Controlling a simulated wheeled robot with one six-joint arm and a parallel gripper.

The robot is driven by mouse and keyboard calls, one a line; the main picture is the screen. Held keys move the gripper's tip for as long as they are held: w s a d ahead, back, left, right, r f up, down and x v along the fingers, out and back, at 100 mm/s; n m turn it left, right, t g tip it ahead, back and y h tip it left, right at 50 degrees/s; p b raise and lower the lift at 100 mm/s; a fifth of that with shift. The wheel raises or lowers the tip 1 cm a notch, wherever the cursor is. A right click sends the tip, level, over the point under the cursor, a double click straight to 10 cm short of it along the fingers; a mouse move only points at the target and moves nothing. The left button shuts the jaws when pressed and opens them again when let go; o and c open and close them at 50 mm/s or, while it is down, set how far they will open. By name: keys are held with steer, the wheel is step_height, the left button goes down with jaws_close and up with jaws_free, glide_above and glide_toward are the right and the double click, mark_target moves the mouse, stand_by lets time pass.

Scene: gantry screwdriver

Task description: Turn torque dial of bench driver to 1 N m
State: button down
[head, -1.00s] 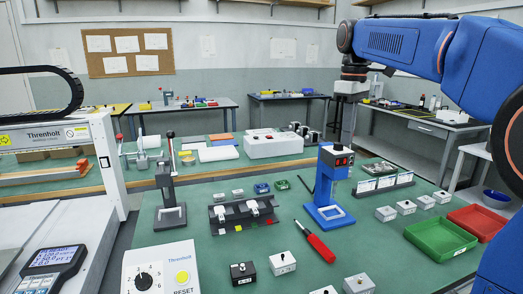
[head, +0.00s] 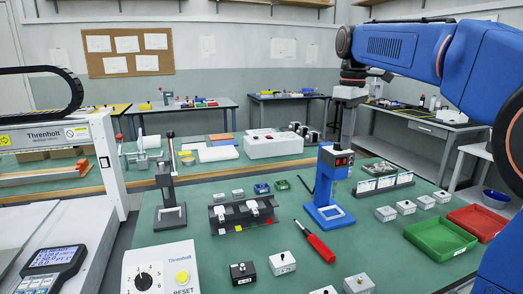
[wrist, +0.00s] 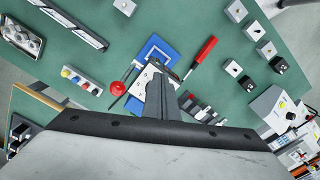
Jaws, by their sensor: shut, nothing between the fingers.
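The likely bench driver is a blue stand (head: 334,180) with a black head (head: 340,158) carrying red-orange marks, upright at the table's middle right. In the wrist view its blue base (wrist: 158,48) and a pale plate with dark spots (wrist: 148,75) show. My gripper (wrist: 160,84) is shut and empty, fingers pointing down over the stand's head. In the head view my gripper (head: 346,138) is just above or behind that head; contact cannot be told. A white box (head: 160,268) with a numbered knob and RESET button stands front left.
A red-handled screwdriver (head: 318,242) lies in front of the stand. A label rack (head: 384,185), small grey boxes (head: 385,213) and a green tray (head: 440,235) are to the right. A black fixture (head: 243,213) and a lever stand (head: 170,190) are left. Some table surface between is bare.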

steer(key=shift+w+d, duration=0.25)
steer(key=shift+d, duration=0.05)
stand_by(0.4)
steer(key=shift+s+d, duration=0.1)
steer(key=shift+s+d+r, duration=0.1)
steer(key=shift+s+d, duration=0.05)
steer(key=shift+d, duration=0.05)
steer(key=shift+r, duration=2.9)
steer(key=shift+s, duration=0.1)
